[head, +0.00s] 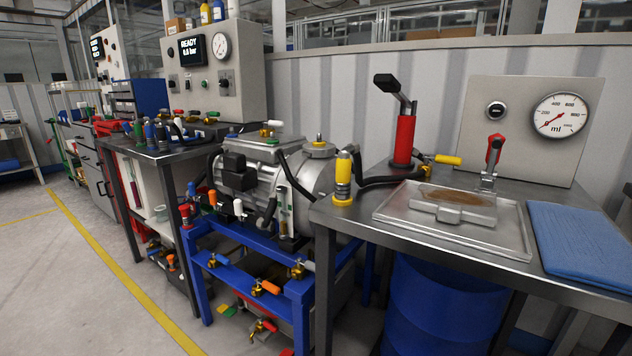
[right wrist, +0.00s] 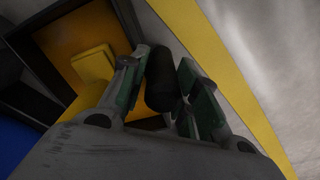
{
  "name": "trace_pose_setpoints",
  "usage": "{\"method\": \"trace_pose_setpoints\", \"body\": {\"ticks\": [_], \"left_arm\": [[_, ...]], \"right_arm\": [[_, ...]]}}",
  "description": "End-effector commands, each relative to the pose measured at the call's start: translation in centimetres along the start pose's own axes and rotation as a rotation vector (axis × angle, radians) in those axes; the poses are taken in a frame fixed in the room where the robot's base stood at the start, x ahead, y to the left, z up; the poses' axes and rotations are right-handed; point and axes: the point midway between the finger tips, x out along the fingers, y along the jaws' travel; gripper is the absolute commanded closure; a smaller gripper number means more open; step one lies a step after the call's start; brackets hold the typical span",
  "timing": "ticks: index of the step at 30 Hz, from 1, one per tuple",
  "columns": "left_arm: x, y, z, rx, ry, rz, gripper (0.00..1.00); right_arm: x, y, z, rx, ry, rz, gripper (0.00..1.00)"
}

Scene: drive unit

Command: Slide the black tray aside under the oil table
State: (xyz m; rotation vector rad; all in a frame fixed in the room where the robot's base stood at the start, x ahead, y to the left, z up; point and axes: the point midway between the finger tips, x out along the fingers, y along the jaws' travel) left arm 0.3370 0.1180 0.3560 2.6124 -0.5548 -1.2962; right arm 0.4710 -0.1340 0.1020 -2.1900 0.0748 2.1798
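The table on the right (head: 345,222) holds a red hand pump (head: 404,140) and a shallow metal pan (head: 390,214) with a brown oily plate. No black tray can be made out under it in the head view. In the right wrist view, a black-rimmed tray or box (right wrist: 24,68) with an orange inside lies at the upper left. My right gripper (right wrist: 164,65) has its fingers on either side of a short black rounded bar (right wrist: 162,82); whether they grip it is unclear. My left gripper is not in view.
A blue drum (head: 440,305) stands under the right table. A blue frame (head: 245,252) carries a motor unit left of it. A blue cloth or mat (head: 580,245) lies on the table's right side. A yellow floor strip (right wrist: 215,55) runs beside my right gripper, with bare floor beyond.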

Motion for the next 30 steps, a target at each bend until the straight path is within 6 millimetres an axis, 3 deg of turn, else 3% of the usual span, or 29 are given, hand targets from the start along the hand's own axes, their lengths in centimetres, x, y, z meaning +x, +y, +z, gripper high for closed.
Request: {"method": "trace_pose_setpoints", "body": {"ticks": [16,30], "left_arm": [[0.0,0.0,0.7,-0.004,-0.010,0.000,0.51],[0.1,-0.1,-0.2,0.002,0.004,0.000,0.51]], "right_arm": [[0.5,0.1,0.6,0.000,-0.008,0.005,0.94],[0.5,-1.7,0.7,0.000,-0.009,-0.002,0.94]]}}
